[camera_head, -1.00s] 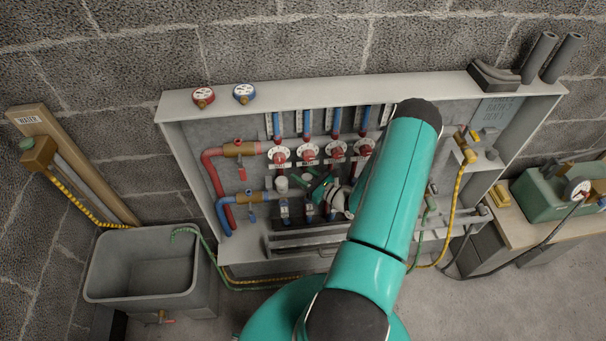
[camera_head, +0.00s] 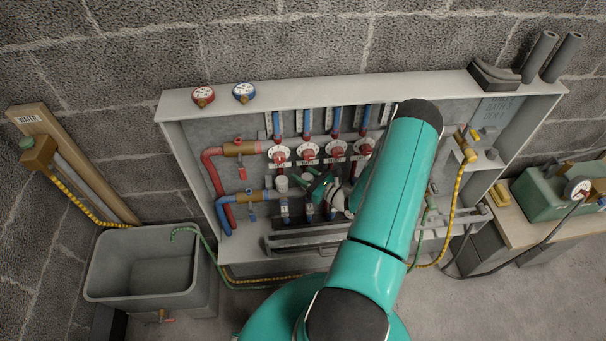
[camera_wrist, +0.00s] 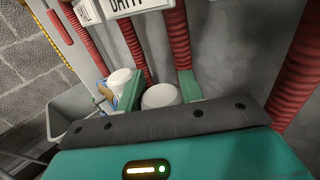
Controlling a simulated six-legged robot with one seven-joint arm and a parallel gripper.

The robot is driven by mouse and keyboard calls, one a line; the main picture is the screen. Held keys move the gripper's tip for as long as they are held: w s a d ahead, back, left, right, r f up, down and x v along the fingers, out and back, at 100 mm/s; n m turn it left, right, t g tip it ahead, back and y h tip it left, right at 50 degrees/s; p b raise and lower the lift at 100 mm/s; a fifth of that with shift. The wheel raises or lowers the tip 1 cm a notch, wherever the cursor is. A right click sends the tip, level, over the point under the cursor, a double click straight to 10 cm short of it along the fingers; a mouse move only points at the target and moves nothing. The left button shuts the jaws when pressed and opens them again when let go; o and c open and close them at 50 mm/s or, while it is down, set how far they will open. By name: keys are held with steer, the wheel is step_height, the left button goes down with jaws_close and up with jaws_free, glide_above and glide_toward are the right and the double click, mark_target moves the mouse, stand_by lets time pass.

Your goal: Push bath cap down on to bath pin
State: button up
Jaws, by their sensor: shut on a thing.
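My gripper (camera_wrist: 160,98) shows in the wrist view with its two green fingers on either side of a round white cap (camera_wrist: 160,95). It is shut on this cap, below the label reading BATH (camera_wrist: 130,6). The cap's lower part and the bath pin under it are hidden by my gripper body, so I cannot tell how the cap sits on the pin. In the head view my gripper (camera_head: 320,187) is low in the manifold cabinet, under the row of red-knobbed gauges.
A second white cap (camera_wrist: 119,78) stands close to the left of my gripper; it also shows in the head view (camera_head: 281,183). Red corrugated conduits (camera_wrist: 177,40) rise around the fingers. A grey tank (camera_head: 145,270) stands at the left.

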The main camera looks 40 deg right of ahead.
stand_by(0.4)
steer(key=o, duration=1)
steer(key=shift+f, duration=0.1)
steer(key=shift+o, duration=0.2)
steer(key=shift+s, duration=0.1)
steer(key=s, duration=0.4)
steer(key=s+d, duration=0.1)
steer(key=s, duration=0.4)
steer(key=s+d, duration=0.1)
steer(key=s, duration=0.3)
steer(key=shift+s+d, duration=0.2)
steer(key=shift+d, duration=0.05)
steer(key=shift+s, duration=0.1)
